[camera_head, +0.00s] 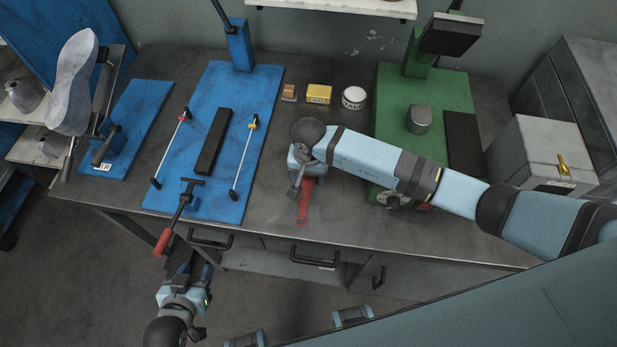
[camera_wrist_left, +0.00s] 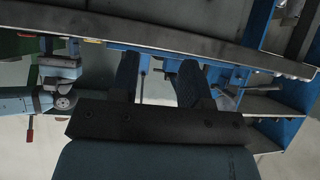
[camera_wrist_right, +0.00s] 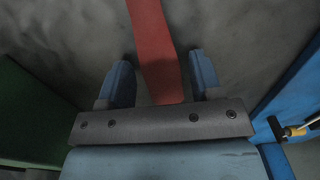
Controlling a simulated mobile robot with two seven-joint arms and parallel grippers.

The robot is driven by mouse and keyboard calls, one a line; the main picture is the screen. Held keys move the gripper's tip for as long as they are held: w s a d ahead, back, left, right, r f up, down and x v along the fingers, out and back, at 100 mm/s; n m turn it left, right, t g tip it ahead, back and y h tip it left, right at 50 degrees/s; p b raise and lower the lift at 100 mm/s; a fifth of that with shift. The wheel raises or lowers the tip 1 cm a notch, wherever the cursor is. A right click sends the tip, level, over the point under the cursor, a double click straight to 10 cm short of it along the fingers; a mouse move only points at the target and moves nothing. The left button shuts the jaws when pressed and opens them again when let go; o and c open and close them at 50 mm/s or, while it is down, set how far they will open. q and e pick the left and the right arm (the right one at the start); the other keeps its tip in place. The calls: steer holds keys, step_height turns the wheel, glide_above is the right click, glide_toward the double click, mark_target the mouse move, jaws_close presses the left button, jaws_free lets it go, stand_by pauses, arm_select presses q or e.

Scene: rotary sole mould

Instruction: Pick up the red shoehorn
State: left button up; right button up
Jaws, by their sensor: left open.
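The red shoehorn (camera_head: 304,206) lies near the front edge of the grey workbench, partly hidden under my right gripper (camera_head: 302,186). In the right wrist view the red shoehorn (camera_wrist_right: 153,35) runs lengthwise between the two blue fingers of my right gripper (camera_wrist_right: 160,78). There is a gap on both sides, so the fingers are open around it without touching. My left gripper (camera_head: 190,268) is open and empty, in front of the bench and below its edge.
A blue baseplate (camera_head: 260,95) with a red-handled lever (camera_head: 162,242) overhanging the front edge lies left. A green machine (camera_head: 455,93) stands right. A wooden block (camera_head: 289,92), a yellow box (camera_head: 319,94) and a white tin (camera_head: 354,98) stand behind my right gripper.

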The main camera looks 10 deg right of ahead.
steer(key=c, duration=0.7)
steer(key=shift+o, duration=0.2)
steer(key=shift+r, duration=0.15)
